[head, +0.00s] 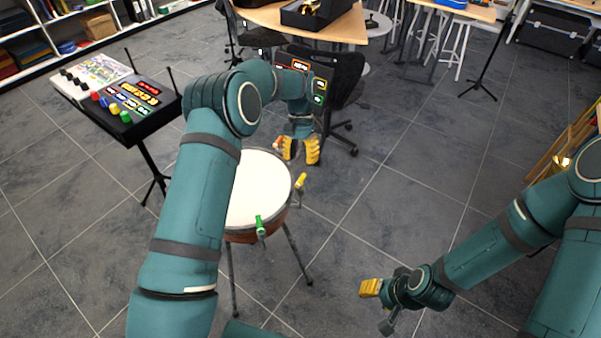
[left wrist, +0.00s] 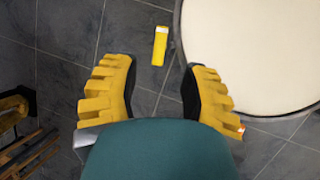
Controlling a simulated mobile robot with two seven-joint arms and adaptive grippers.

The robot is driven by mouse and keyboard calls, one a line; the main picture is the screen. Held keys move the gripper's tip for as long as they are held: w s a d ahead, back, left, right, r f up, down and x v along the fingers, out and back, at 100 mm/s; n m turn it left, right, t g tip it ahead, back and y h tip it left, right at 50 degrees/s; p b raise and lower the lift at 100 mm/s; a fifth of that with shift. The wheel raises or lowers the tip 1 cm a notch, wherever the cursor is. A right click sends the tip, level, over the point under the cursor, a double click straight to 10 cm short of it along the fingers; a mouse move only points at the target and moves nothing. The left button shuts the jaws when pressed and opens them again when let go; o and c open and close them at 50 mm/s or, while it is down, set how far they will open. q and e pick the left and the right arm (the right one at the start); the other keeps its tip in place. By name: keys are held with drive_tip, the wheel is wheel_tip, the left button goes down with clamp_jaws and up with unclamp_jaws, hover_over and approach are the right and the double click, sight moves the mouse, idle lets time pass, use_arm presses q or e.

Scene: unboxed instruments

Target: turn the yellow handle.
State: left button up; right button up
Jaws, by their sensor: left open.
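The yellow handle (head: 300,181) sticks up at the right rim of a white-topped drum (head: 262,185). In the left wrist view the yellow handle (left wrist: 160,46) lies ahead, beside the drum's pale head (left wrist: 255,50). My left gripper (head: 299,150) is open and empty, at the far right side of the drum. In the left wrist view its two yellow fingers (left wrist: 160,88) stand wide apart, with the handle beyond the gap and apart from them. My right gripper (head: 371,288) is low at the front right, away from the drum; its finger opening is unclear.
A green handle (head: 260,226) is on the drum's near rim. A small orange-red piece (head: 278,143) shows beside my left gripper. A control panel on a stand (head: 125,95) is at the left, and a dark chair (head: 345,75) stands behind. The floor right of the drum is clear.

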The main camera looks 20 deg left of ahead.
use_arm(q)
drive_tip(key=shift+v, duration=2.35)
